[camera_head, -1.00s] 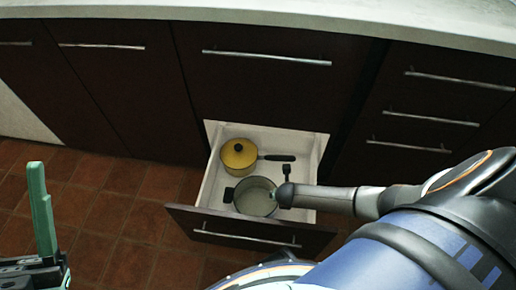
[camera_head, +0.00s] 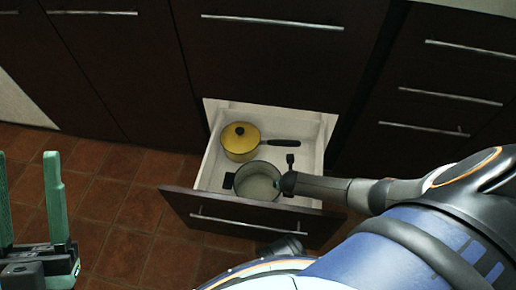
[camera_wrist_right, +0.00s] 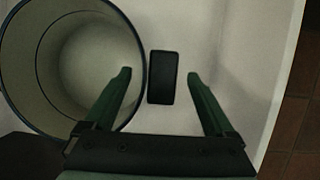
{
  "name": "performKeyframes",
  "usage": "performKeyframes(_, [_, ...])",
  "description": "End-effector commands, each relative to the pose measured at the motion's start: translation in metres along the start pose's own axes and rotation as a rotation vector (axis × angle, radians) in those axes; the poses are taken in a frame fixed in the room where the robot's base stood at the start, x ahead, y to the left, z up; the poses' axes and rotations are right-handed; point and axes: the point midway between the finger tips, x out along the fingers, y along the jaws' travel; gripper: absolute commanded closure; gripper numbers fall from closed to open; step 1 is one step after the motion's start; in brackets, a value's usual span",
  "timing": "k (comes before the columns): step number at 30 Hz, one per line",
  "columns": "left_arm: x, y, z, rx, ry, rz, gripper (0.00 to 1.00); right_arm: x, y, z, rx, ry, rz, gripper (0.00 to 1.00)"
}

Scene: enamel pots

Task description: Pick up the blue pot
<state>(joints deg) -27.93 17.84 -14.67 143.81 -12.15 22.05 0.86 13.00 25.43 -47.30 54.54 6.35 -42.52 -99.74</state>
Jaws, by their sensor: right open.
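An open pot (camera_head: 257,181) with a pale inside, a dark rim and dark side handles stands in the pulled-out drawer; its outer colour is hard to make out. In the right wrist view the pot (camera_wrist_right: 50,112) fills the left side, and its black handle (camera_wrist_right: 162,78) appears between the fingers. My right gripper (camera_wrist_right: 159,75) is open, one finger each side of that handle and the left one overlapping the pot's opening. I cannot tell its height over the handle. My left gripper (camera_head: 27,155) is open and empty, away from the drawer.
A yellow lidded pan (camera_head: 240,140) with a long dark handle lies behind the pot in the same drawer. The drawer front (camera_head: 250,215) stands between the pot and the open tiled floor (camera_head: 120,215). Dark closed cabinets surround the drawer.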

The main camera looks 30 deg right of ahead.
Motion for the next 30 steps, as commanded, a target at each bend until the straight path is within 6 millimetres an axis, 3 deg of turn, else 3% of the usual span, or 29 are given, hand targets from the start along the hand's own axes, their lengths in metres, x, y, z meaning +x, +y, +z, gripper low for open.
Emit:
performKeyframes(5, [0.0007,0.0003,-0.0001,-0.001,-0.003,0.001,0.5,-0.0008,0.0001,0.0005,0.0,0.0,0.0,0.11])
performKeyframes(27, [0.0011,-0.0008,-0.0012,-0.004,0.002,-0.006,0.5,-0.0008,-0.0004,-0.0001,0.0,0.0,-0.001,0.93])
performKeyframes(30, [0.0011,-0.001,-0.0012,-0.004,0.002,-0.007,0.5,-0.0007,-0.0004,-0.0001,0.0,0.001,-0.001,1.0])
